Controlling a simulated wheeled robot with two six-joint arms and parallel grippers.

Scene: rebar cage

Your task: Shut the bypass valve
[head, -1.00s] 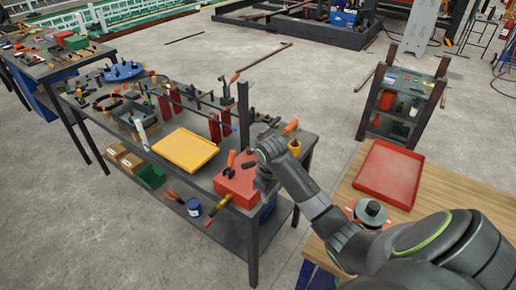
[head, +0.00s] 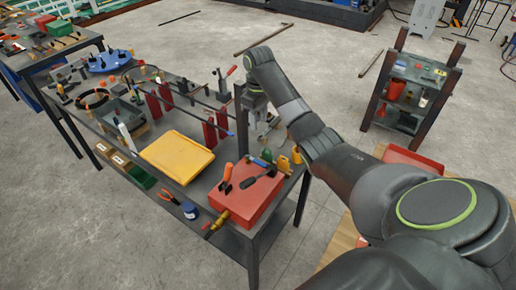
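A red box (head: 242,204) stands on the near end of the dark workbench. A brass fitting (head: 219,217) with a small red end sticks out from the box's near left side; it may be the bypass valve, but I cannot tell for sure, nor how its handle is set. An orange-handled piece (head: 227,175) and a black-handled piece (head: 259,184) are on top of the box. My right gripper (head: 264,136) points down above the bench, beyond the box and apart from the brass fitting. Its fingers are small and partly lost against clutter. My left gripper is not in view.
A yellow tray (head: 177,157) lies left of the red box. Red clamps (head: 212,132) and a long bar stand behind it. A shelf rack (head: 410,95) stands at right, with open floor between.

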